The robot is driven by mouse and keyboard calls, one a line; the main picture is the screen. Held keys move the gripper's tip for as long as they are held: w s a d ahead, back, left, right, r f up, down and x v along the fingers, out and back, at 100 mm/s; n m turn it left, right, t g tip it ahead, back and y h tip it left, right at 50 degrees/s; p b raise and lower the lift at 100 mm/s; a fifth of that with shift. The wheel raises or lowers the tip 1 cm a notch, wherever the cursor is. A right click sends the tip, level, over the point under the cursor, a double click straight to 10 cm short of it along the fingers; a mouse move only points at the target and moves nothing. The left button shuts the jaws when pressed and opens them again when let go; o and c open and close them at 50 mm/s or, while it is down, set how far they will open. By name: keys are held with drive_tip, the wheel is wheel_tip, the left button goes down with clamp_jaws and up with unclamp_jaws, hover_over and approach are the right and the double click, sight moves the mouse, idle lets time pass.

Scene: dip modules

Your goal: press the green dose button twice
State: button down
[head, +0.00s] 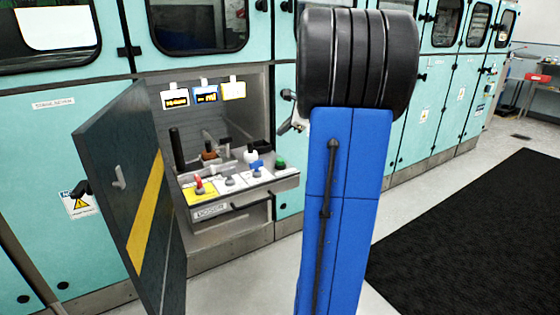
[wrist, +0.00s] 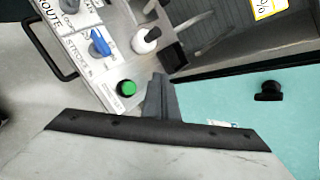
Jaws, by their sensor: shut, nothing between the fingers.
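The green dose button (wrist: 127,87) is a round cap on a white-labelled panel corner in the wrist view. In the head view the green button (head: 279,164) sits at the right end of the control shelf inside the open cabinet. My gripper (wrist: 160,80) is shut and empty, its dark fingers just right of the button in the wrist view. The fingertips look apart from the button; their height above the panel cannot be told.
A blue selector knob (wrist: 99,43) and a white-ball lever (wrist: 148,38) stand close to the button. The open dark door (head: 125,205) with a yellow stripe stands left of the cabinet.

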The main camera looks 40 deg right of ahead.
sight(283, 160)
drive_tip(key=shift+f, duration=4.15)
drive_tip(key=shift+f, duration=0.1)
drive_tip(key=shift+f, duration=0.35)
drive_tip(key=shift+f, duration=0.6)
drive_tip(key=shift+r, duration=1.05)
drive_tip(key=shift+r, duration=0.1)
drive_tip(key=shift+r, duration=2.4)
